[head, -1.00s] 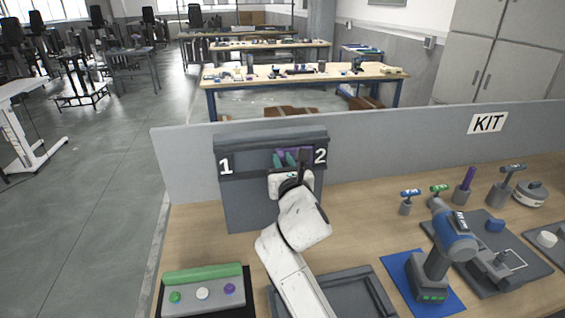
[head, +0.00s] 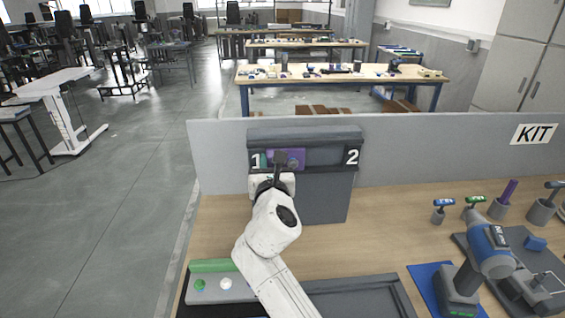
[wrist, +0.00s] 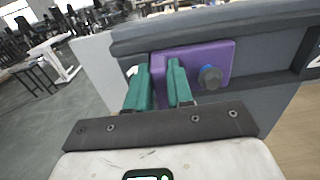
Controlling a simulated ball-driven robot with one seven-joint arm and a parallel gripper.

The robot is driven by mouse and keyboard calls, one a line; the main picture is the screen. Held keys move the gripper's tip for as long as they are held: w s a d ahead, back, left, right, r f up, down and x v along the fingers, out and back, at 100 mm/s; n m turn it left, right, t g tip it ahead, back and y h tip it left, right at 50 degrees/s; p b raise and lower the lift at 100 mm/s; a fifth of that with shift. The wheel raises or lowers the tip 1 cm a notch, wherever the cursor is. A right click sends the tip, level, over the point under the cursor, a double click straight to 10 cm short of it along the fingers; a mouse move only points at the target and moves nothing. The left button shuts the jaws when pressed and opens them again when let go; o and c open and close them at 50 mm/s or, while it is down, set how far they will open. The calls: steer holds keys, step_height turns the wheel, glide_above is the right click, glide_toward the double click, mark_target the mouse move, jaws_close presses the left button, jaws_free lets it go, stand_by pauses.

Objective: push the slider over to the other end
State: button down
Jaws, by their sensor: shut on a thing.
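The slider is a purple plate (head: 294,158) with a dark knob, in the grey rail panel (head: 320,132) marked 1 and 2. It stands at the left end, close to label 1 (head: 256,161). In the wrist view, the purple plate (wrist: 205,58) lies behind and right of the green fingers, and its knob (wrist: 210,77) shows right of them. My gripper (wrist: 160,80) is shut on the slider at its left part. The exact contact is partly hidden by the fingers. In the head view, my gripper (head: 264,160) is mostly covered by my arm.
The rail right of the slider, towards label 2 (head: 351,157), is clear. A grey partition (head: 430,150) stands behind the panel. A button box (head: 212,288) is at front left, a grey tray (head: 365,298) at front centre, and a blue drill (head: 488,250) at right.

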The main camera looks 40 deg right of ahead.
steer(key=shift+w+a+r, duration=0.1)
steer(key=shift+a, duration=0.05)
steer(key=c, duration=1.1)
jaws_free()
steer(key=shift+w+a, duration=0.1)
steer(key=shift+o, duration=0.5)
steer(key=v, duration=1)
steer(key=shift+s+b, duration=0.35)
steer(key=shift+b, duration=0.1)
steer(key=shift+a, duration=0.15)
